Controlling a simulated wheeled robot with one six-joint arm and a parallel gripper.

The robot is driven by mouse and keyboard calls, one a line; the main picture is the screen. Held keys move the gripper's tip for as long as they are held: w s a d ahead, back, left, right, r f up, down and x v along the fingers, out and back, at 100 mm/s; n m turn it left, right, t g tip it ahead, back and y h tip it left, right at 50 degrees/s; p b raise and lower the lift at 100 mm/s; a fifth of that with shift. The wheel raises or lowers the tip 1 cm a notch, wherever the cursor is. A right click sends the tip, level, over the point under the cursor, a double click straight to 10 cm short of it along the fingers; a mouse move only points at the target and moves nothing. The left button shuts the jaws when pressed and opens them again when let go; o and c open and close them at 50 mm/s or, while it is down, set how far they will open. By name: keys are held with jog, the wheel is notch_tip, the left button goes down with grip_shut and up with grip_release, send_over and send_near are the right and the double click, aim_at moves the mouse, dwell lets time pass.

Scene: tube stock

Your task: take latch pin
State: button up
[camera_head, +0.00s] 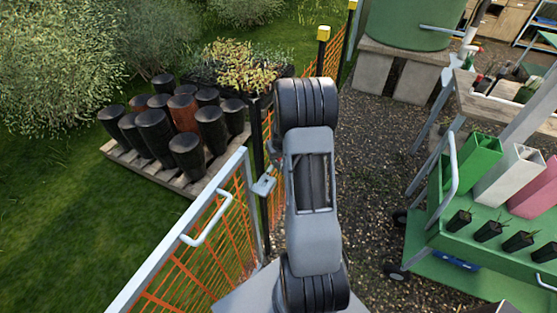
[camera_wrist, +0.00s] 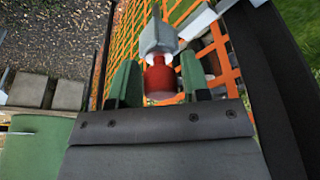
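The latch pin (camera_wrist: 160,82) shows in the wrist view as a short red cylinder below a grey latch block (camera_wrist: 157,36) on the orange mesh fence. My gripper (camera_wrist: 161,62) has two green fingers, one on each side of the red pin. The fingers look open, with a narrow gap beside the pin; contact is hard to make out. In the head view my arm covers the middle, and my gripper and the red pin are hidden. A grey latch plate (camera_head: 264,185) shows at the gate's post, just left of my arm.
The gate (camera_head: 186,238) has a pale frame, orange mesh and a white handle. Black pots (camera_head: 186,152) stand on a pallet behind it, on grass. A green cart (camera_head: 440,238) with planters and small pots stands at right. Gravel lies between my arm and the cart.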

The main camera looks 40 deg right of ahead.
jog(key=c, duration=0.6)
jog(key=shift+c, duration=0.2)
jog(key=shift+r, duration=0.1)
